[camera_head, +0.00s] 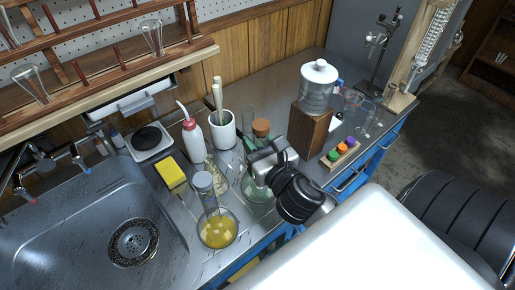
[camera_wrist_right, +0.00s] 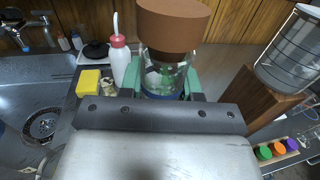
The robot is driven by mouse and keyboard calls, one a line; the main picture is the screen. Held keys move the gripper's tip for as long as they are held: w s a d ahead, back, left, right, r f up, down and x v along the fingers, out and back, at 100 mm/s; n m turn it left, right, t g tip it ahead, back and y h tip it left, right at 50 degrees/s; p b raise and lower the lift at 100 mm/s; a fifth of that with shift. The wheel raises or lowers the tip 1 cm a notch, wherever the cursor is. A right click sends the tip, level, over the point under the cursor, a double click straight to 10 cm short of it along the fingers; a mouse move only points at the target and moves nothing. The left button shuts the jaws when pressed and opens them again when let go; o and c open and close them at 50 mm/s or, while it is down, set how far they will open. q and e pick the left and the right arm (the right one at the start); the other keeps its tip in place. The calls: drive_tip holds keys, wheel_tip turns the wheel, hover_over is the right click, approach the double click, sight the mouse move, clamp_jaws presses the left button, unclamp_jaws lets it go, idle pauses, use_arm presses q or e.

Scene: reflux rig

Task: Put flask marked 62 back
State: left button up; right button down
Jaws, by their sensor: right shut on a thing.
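My right gripper (camera_head: 262,170) is shut on the neck of a clear glass flask (camera_head: 257,192) with a brown cork stopper (camera_head: 261,127). The flask is upright at the bench's front part, its lower body partly behind the gripper. I cannot tell whether it touches the bench. In the right wrist view the cork (camera_wrist_right: 172,22) and glass neck (camera_wrist_right: 165,75) stand between the green fingers (camera_wrist_right: 166,86). No number is legible on it. A second flask (camera_head: 217,231) with yellow liquid and a grey stopper stands left of it. My left gripper is not in view.
A sink (camera_head: 85,235) lies left. A yellow sponge (camera_head: 171,173), red-capped wash bottle (camera_head: 193,139) and white crock (camera_head: 222,130) stand behind the flasks. A wooden block (camera_head: 309,132) carries a lidded jar (camera_head: 317,92). A peg rack (camera_head: 95,62) hangs upper left. Bench behind the block is clear.

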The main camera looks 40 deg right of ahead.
drive_tip(key=shift+f+b, duration=0.3)
drive_tip(key=shift+f, duration=1.2)
drive_tip(key=shift+f, duration=0.15)
drive_tip(key=c, duration=0.8)
unclamp_jaws()
drive_tip(key=shift+s, duration=0.3)
drive_tip(key=shift+s+a+b, duration=0.1)
drive_tip(key=shift+s+a, duration=0.1)
drive_tip(key=shift+s, duration=1.7)
drive_tip(key=shift+s+a+b, duration=0.15)
drive_tip(key=shift+s+a, duration=0.1)
drive_tip(key=shift+s, duration=1.65)
drive_tip(key=shift+s+a+b, duration=0.1)
drive_tip(key=shift+s+a, duration=0.1)
drive_tip(key=shift+s, duration=1.7)
